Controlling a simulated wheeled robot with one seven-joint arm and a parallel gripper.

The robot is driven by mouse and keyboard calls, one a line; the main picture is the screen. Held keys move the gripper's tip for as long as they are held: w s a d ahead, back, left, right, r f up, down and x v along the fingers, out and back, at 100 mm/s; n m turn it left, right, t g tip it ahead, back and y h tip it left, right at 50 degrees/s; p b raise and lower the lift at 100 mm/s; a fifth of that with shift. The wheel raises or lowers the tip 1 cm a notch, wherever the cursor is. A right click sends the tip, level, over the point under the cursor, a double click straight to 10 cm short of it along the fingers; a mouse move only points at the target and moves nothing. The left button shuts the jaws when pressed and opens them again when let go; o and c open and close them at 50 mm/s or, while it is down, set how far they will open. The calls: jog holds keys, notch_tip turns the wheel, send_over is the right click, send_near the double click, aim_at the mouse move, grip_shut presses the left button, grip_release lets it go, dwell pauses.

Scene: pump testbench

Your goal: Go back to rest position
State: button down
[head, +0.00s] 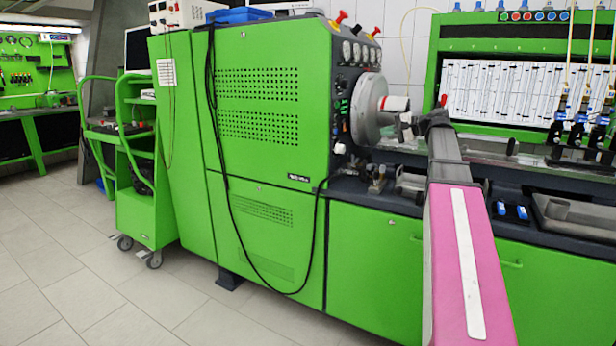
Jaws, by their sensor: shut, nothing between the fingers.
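My arm reaches from the lower right, with a pink link and a grey link, toward the testbench (268,110). My gripper (425,122) is small and dark at the far end of the arm, above the bench bed. It is shut and holds nothing. It is just right of the round metal flywheel (366,110) and close to a red and white part (394,103) in front of the wheel. I cannot tell whether it touches anything there. My arm hides part of the bench behind it.
Hoses and metal fittings (585,110) stand at the right of the bench. Blue items (511,210) and a metal tray (575,215) lie on its front ledge. A green trolley (140,185) stands at the left. The tiled floor (60,265) at the lower left is clear.

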jog(key=s+a+f+n+g+h, duration=0.1)
jog(key=s+a+f+g+h, duration=0.2)
jog(key=f, duration=1.3)
jog(key=s+a+f+g+h, duration=0.1)
jog(key=s+a+f+h, duration=0.3)
jog(key=f, duration=1.1)
jog(key=s+a+f+n+g+h, duration=0.1)
jog(key=s+f+n+g+h, duration=0.2)
jog(key=s+f, duration=1.5)
notch_tip(320, 180, down, 3)
jog(key=n+h, duration=0.2)
jog(key=shift+s+a+f+h, duration=0.15)
jog(key=shift+s+a+h, duration=0.15)
jog(key=shift+a+h, duration=0.1)
